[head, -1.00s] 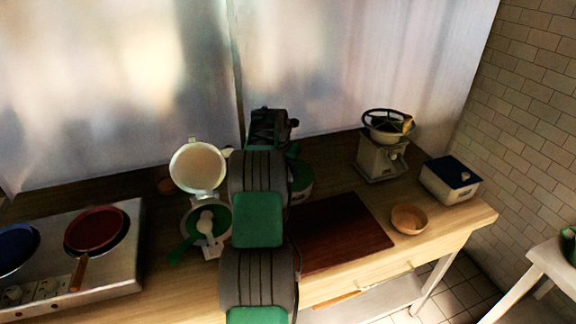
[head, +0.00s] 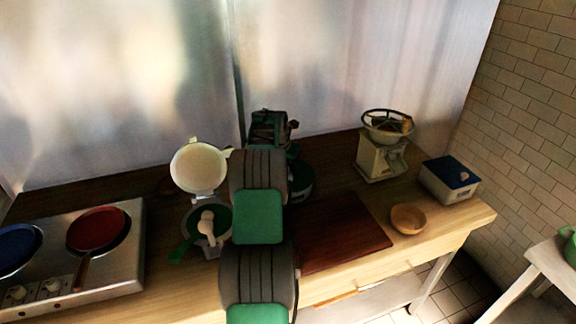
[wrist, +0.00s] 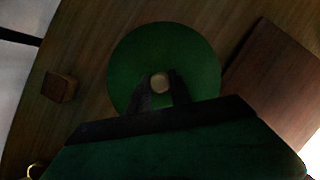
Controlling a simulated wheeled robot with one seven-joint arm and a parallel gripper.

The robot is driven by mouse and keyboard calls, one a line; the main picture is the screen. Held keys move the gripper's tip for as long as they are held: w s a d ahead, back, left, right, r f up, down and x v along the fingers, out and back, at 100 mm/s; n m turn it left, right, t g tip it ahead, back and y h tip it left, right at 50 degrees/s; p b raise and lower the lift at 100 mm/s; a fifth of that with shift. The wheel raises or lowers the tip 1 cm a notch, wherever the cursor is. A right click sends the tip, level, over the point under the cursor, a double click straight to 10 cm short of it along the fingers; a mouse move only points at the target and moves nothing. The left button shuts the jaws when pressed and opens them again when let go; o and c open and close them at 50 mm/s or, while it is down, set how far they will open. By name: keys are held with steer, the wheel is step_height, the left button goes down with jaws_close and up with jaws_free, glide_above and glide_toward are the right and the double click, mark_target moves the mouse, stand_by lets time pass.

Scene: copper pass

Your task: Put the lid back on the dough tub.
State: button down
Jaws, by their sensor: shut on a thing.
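The green round lid (wrist: 130,55) with a pale knob (wrist: 160,82) fills the middle of the wrist view. My gripper (wrist: 161,92) is shut on the knob, with one dark finger on each side. In the head view, a dark green round thing (head: 304,183) shows partly beside my arm, left of and behind the cutting board. My arm hides most of it, so I cannot tell lid from tub there. In the wrist view the lid hides whatever lies under it, and I cannot tell whether it touches the tub.
A dark red-brown cutting board (head: 345,232) lies right of my arm. A bowl (head: 408,218), a scale-like device (head: 382,160) and a blue-lidded box (head: 450,180) stand further right. A pale round-faced item (head: 198,165) and a hob (head: 120,270) with pans are left. A wooden block (wrist: 59,87) is nearby.

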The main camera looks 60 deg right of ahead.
stand_by(0.4)
steer(key=c, duration=0.6)
jaws_free()
steer(key=shift+r+p, duration=0.4)
steer(key=shift+r, duration=3.1)
steer(key=shift+c, duration=0.5)
